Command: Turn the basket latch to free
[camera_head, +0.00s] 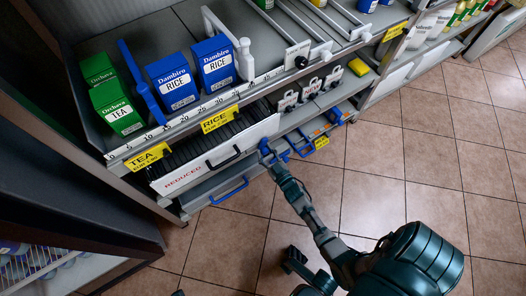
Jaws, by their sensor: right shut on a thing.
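My right gripper (268,158) reaches the right end of the white drawer-like basket front (215,158) marked REDUCED, under the shelf. It is shut on a small blue part (264,146) there, which looks like the basket latch. The fingers cover much of this part, so I cannot tell how far it is turned. The basket front has a black handle (223,160) and appears closed. My left gripper is not in view.
A lower drawer has a blue handle (229,191). The tiled floor (430,160) is clear at right.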

